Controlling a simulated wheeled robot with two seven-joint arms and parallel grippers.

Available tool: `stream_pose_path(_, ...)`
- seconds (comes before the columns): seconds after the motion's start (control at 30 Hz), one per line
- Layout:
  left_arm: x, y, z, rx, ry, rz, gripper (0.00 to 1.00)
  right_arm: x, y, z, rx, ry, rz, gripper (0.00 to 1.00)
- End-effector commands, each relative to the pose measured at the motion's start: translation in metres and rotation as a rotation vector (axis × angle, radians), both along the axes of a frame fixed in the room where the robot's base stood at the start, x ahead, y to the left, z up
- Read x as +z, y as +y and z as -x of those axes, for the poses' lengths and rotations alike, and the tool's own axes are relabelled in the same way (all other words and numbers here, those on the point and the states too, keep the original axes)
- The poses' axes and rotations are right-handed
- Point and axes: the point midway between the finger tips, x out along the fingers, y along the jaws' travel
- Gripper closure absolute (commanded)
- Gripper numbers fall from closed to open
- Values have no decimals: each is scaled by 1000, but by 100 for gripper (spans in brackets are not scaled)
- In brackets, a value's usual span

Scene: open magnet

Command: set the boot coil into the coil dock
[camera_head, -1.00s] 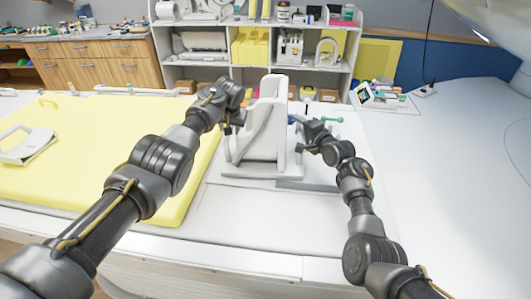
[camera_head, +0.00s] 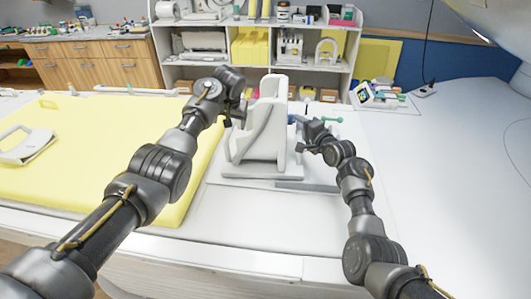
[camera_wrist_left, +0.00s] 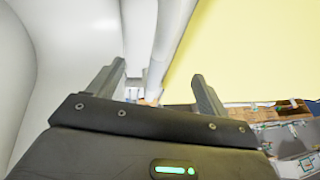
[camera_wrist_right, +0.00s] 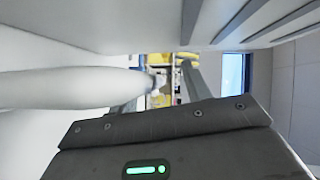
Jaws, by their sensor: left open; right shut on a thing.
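The boot coil (camera_head: 262,135), a white upright boot-shaped shell with a flat base, stands near the middle of the white table top in the head view. A flat grey slab, seemingly the coil dock (camera_head: 308,186), shows at the base's front right; whether the base rests in it is unclear. My left gripper (camera_head: 238,114) is open at the coil's left side; in the left wrist view a white tube runs between its spread fingers (camera_wrist_left: 155,85). My right gripper (camera_head: 302,140) is shut on the coil's right side; its wrist view shows a white bar (camera_wrist_right: 70,88) by the fingers.
A yellow pad (camera_head: 110,135) covers the table's left, with a white device (camera_head: 25,146) on it. A green-ended part (camera_head: 332,119) lies behind my right gripper. A small box-like device (camera_head: 378,94) stands at the back right. The table front is clear.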

Motion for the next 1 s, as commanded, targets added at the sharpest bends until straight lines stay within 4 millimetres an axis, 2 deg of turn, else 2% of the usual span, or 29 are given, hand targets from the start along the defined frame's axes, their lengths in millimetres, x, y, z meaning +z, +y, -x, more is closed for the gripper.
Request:
stream_pose_path(0.03, 7, -2, 3, -2, -3, 1, 22, 7, -1, -2, -3, -13, -3, 58)
stream_pose_path(0.3, 31, -6, 13, 0, 0, 1, 22, 7, 0, -1, -2, -12, -3, 58)
stream_pose_path(0.63, 34, -6, 15, 0, 2, 0, 22, 7, 0, -1, -2, -12, -3, 58)
stream_pose_path(0.7, 34, -6, 15, 0, 2, 0, 22, 6, 0, -1, -2, -12, -3, 44)
stream_pose_path(0.9, 34, -6, 15, 0, 2, 0, 22, 5, 0, -1, 0, -9, -2, 18)
stream_pose_path(1.0, 34, -6, 15, 0, 2, 0, 22, 4, 0, -1, 0, -6, -2, 16)
